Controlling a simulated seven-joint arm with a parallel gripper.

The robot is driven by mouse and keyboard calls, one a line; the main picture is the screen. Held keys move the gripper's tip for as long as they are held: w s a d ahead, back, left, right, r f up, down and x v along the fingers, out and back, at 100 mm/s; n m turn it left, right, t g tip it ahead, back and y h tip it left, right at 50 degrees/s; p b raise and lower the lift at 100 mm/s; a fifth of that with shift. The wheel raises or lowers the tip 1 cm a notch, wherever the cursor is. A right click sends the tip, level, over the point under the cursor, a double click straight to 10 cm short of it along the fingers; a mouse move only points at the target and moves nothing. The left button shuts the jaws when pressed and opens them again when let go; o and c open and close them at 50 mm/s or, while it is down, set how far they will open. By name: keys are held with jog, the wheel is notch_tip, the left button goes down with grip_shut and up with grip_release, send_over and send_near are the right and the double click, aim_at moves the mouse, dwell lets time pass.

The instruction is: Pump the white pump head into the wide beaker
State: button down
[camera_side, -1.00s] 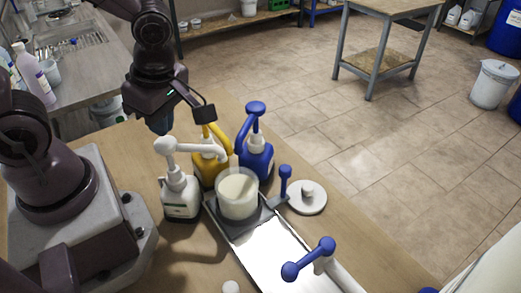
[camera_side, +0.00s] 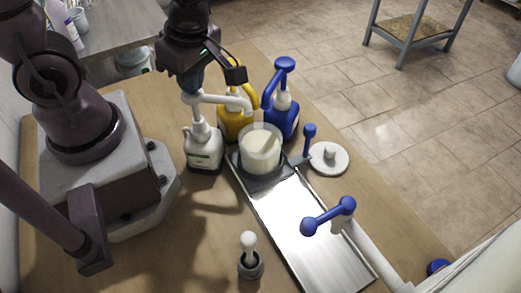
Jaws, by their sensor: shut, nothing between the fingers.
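The white pump bottle (camera_side: 204,150) stands upright left of the wide beaker. Its white pump head (camera_side: 222,100) has a spout that reaches right, with its tip above or close to the beaker's rim. The wide clear beaker (camera_side: 261,150) holds a pale, creamy content and stands on a dark plate (camera_side: 268,181) at the tray's far end. My gripper (camera_side: 190,88) is shut, pointing down, right at the top of the white pump head's left end. Whether it touches the head cannot be told. The fingertips are partly hidden against the head.
A yellow pump bottle (camera_side: 236,126) and a blue one (camera_side: 283,118) stand close behind the beaker. A metal tray (camera_side: 305,235) runs toward the front right, with a blue-handled tap (camera_side: 328,216) over it. A white round lid (camera_side: 328,159) and a small white-knobbed item (camera_side: 250,262) lie nearby.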

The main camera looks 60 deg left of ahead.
dwell(0.4)
jog(key=shift+v, duration=1)
jog(key=shift+s+a+f, duration=0.1)
jog(key=shift+a+f, duration=0.05)
jog(key=shift+f, duration=0.75)
jog(key=shift+v, duration=0.9)
jog(key=shift+s+a+f, duration=0.1)
jog(key=shift+a+f, duration=0.1)
jog(key=shift+f, duration=0.2)
jog(key=shift+f, duration=0.4)
